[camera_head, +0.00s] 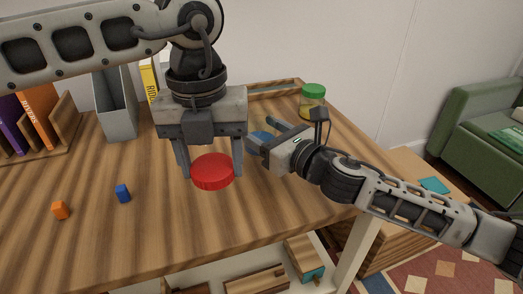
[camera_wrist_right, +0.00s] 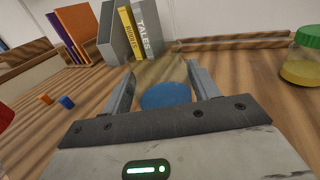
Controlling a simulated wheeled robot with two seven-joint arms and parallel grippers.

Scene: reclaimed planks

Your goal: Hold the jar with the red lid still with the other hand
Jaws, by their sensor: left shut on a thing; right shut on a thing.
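A round red lid (camera_head: 212,172) is between the fingers of my left gripper (camera_head: 211,164), which is shut on it from above. No jar body shows below the lid in the head view. A red edge also shows at the far left of the right wrist view (camera_wrist_right: 4,114). My right gripper (camera_head: 264,136) is shut on a round blue thing (camera_wrist_right: 166,96), which lies between its fingertips in the right wrist view. In the head view it is mostly hidden by the fingers.
A jar with a green lid (camera_head: 313,99) stands at the table's back right. An orange cube (camera_head: 61,210) and a blue cube (camera_head: 123,193) lie at the front left. A grey file holder (camera_head: 116,105) and a book rack (camera_head: 45,150) stand behind. The front middle is clear.

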